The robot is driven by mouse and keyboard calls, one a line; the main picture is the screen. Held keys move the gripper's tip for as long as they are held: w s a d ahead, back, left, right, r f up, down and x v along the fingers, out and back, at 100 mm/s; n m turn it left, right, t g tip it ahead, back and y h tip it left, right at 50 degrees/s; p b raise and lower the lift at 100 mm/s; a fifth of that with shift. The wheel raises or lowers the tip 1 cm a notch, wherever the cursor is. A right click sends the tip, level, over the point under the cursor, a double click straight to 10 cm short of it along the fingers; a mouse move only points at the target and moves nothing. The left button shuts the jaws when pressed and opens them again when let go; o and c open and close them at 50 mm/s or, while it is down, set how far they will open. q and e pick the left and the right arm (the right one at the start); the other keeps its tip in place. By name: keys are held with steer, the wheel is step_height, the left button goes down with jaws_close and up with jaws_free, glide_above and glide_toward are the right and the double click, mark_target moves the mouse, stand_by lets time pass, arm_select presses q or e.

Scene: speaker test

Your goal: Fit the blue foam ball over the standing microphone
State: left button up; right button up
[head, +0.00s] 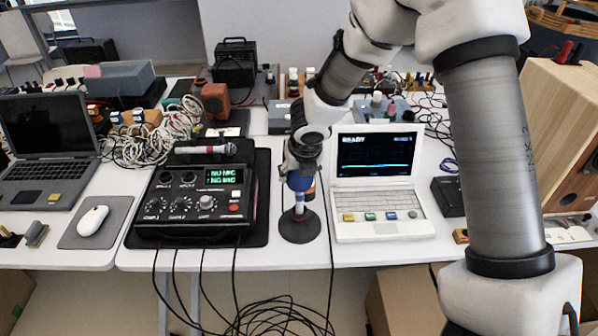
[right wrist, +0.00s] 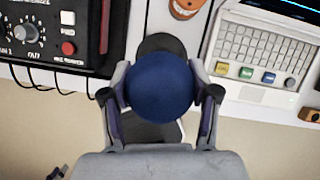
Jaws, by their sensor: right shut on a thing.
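The blue foam ball (head: 299,182) is held between the fingers of my right gripper (head: 301,165), which points down. In the right wrist view the ball (right wrist: 160,87) sits between both fingers of the right gripper (right wrist: 160,93). The standing microphone's dark round base (head: 300,228) is on the table, with a short pale stem (head: 299,206) rising toward the ball. The microphone's head does not show; I cannot tell whether the ball is around it or just above it. In the right wrist view part of the dark base (right wrist: 162,43) shows beyond the ball. My left gripper is not in view.
A white laptop (head: 377,185) is close on the right. Cables hang over the table's front edge. A wooden speaker (head: 568,130) is at far right.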

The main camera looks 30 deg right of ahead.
steer(key=o, duration=0.9)
steer(key=v, duration=1.2)
steer(key=s+a+f+m+g+y, duration=0.1)
steer(key=s+a+f+m, duration=0.2)
steer(key=f+m, duration=0.35)
steer(key=s+a+f+m+g+y, duration=0.1)
steer(key=s+a+f+m, duration=0.2)
steer(key=f, duration=0.7)
steer(key=s+a+f+m+g+y, duration=0.1)
steer(key=s+a+f+m, duration=0.15)
steer(key=f+m, duration=0.5)
steer(key=s+f+m, duration=0.4)
steer(key=s+m, duration=0.1)
steer(key=s+d+f+m+g+h, duration=0.1)
steer(key=s+f+m, duration=0.3)
steer(key=s+m, duration=0.1)
steer(key=s+f+m, duration=0.5)
steer(key=shift+s+d+m, duration=0.25)
steer(key=shift+s+m, duration=0.05)
steer(key=shift+s, duration=0.05)
